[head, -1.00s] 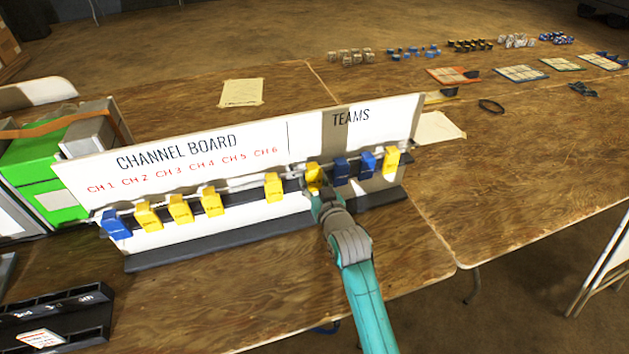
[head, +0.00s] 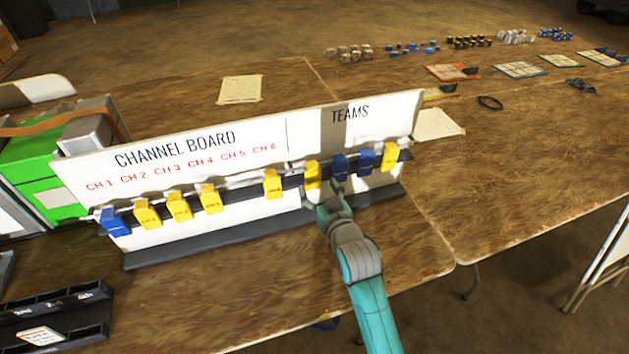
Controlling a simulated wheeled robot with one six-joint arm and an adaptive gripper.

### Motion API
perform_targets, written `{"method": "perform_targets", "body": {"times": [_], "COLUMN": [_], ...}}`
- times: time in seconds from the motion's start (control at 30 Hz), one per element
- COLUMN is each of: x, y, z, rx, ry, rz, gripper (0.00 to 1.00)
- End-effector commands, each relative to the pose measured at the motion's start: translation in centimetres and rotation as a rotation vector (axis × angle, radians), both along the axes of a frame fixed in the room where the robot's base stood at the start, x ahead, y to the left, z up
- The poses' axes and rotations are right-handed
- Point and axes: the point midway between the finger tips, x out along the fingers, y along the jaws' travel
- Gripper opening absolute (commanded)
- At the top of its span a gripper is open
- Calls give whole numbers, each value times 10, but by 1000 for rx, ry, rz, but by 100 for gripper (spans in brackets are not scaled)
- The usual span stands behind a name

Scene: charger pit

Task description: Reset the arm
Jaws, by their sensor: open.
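My gripper (head: 328,198) is at the end of the teal arm, in front of the channel board (head: 190,155). It is open, with its fingers small in the view. It sits just below and in front of a yellow clip (head: 313,174) on the board's rail, under the TEAMS side. I see nothing held between the fingers. Beside that clip hang two blue clips (head: 341,167) and a yellow clip at the right end (head: 390,157). On the channel side hang a blue clip (head: 116,222) at the left and several yellow clips (head: 179,206).
A black rack (head: 55,318) lies at the front left, and a green box (head: 45,185) stands at the left. Small parts and flat boards (head: 521,70) lie along the far right table. The table right of my arm (head: 520,190) is mostly clear.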

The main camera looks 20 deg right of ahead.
Motion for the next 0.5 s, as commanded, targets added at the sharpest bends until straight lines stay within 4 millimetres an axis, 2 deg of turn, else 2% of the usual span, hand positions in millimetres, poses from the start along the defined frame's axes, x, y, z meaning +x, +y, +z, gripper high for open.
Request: {"method": "perform_targets", "body": {"times": [0.03,0.2,0.33,0.5], "x": [-12,-43,-60,-72], "y": [0,0,0,0], "z": [1,4,7,8], "rx": [0,0,0,0], "ry": [1,1,1,0], "rz": [0,0,0,0], "gripper": [73,73,73,73]}}
